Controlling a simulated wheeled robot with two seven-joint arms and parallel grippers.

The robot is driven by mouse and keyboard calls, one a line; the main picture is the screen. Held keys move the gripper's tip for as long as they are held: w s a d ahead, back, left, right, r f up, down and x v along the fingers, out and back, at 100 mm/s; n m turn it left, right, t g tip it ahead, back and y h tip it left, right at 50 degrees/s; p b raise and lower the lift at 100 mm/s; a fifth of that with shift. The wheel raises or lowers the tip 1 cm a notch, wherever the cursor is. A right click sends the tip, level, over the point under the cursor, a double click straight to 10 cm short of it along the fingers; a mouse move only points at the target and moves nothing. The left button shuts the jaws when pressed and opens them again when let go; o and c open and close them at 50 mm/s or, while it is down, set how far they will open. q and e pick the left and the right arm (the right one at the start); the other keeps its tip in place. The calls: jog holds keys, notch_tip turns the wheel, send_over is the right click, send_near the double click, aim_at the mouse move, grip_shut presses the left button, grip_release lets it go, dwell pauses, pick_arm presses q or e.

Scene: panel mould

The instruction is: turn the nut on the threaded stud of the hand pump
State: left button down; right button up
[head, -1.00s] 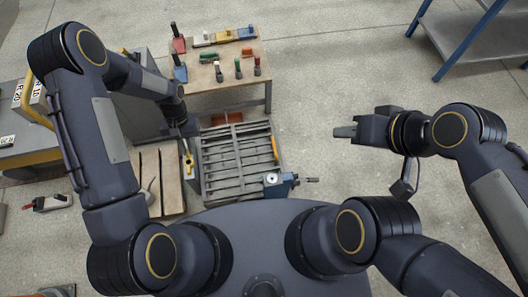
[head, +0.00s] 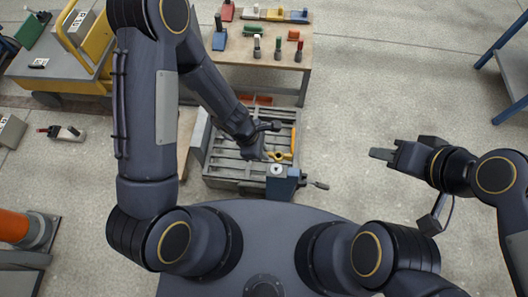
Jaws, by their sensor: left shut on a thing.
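The blue hand pump (head: 283,185) stands at the near right edge of the grey slatted mould, with a lever sticking out to its right. A pale round top with a dark centre (head: 277,169) shows on it; the nut and stud are too small to tell apart there. My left gripper (head: 262,153) is above the slats, just behind and left of the pump. It is shut on a yellow ring-ended tool (head: 279,156), whose ring end is close to the pump's top; I cannot tell whether they touch. My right gripper (head: 384,154) is over bare floor, apart from everything; its jaw opening is unclear.
A yellow-orange bar (head: 293,140) lies on the slatted mould (head: 225,172) beside the tool. A wooden table (head: 250,78) with coloured tools stands behind. A blue-framed shelf (head: 510,65) is at far right. The floor between is clear.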

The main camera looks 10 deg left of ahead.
pick_arm(q)
jog(key=shift+a, duration=0.15)
notch_tip(320, 180, down, 6)
jog(key=b, duration=0.5)
jog(key=shift+r+b, duration=0.1)
jog(key=shift+b, duration=0.3)
dwell(1.6)
jog(key=shift+f+b, duration=0.45)
jog(key=shift+f, duration=0.05)
jog(key=shift+f+b, duration=1.3)
jog(key=shift+f, duration=0.05)
jog(key=c, duration=1.4)
grip_release()
jog(key=shift+c, duration=0.2)
jog(key=p+v, duration=0.4)
jog(key=v, duration=0.4)
